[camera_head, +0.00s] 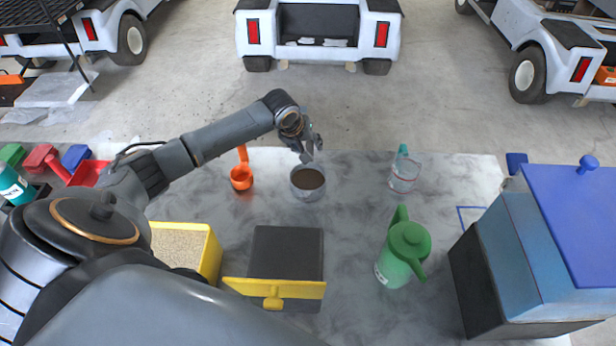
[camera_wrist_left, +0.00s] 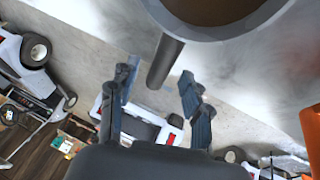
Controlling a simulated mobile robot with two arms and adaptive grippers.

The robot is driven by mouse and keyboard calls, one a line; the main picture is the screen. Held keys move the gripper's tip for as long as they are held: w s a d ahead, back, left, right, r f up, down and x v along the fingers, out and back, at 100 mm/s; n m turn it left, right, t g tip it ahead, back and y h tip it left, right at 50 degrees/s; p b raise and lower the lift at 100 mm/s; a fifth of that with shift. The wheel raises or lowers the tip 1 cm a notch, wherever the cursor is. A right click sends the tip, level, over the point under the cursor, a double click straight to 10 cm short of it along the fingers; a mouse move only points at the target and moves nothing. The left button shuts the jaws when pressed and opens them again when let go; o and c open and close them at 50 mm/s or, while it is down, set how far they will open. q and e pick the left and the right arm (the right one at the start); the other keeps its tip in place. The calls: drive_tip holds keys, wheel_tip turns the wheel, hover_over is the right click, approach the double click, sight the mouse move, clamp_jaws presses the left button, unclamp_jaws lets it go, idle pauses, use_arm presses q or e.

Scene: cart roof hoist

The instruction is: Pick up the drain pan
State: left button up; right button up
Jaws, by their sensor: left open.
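The drain pan appears to be the round grey pan (camera_head: 308,194) with brown contents on the marbled table. In the left wrist view the pan (camera_wrist_left: 268,27) fills the top. Its dark handle (camera_wrist_left: 165,62) points down toward my gripper. My left gripper (camera_head: 309,150) is at the pan's far side, over the table's back edge. In the left wrist view my left gripper (camera_wrist_left: 157,76) is open, with the handle's end appearing between its fingertips. I cannot tell whether a finger touches it. My right gripper is not in view.
An orange cup (camera_head: 241,178) stands left of the pan and a clear jug (camera_head: 403,176) right. A green pitcher (camera_head: 400,255), a blue box (camera_head: 545,245), a black-and-yellow box (camera_head: 285,253) and a yellow bin (camera_head: 208,255) share the table. White carts (camera_head: 318,30) stand beyond.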

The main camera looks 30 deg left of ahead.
use_arm(q)
drive_tip(key=shift+x, duration=0.85)
clamp_jaws()
drive_tip(key=shift+r, duration=0.15)
drive_tip(key=shift+r, duration=0.6)
drive_tip(key=s+a+r+b, duration=0.3)
drive_tip(key=s+a+r, duration=0.3)
drive_tip(key=s+r, duration=0.5)
drive_tip(key=shift+s+a+r, duration=0.15)
drive_tip(key=shift+s+r, duration=0.15)
drive_tip(key=shift+s, duration=0.4)
drive_tip(key=shift+r, duration=0.1)
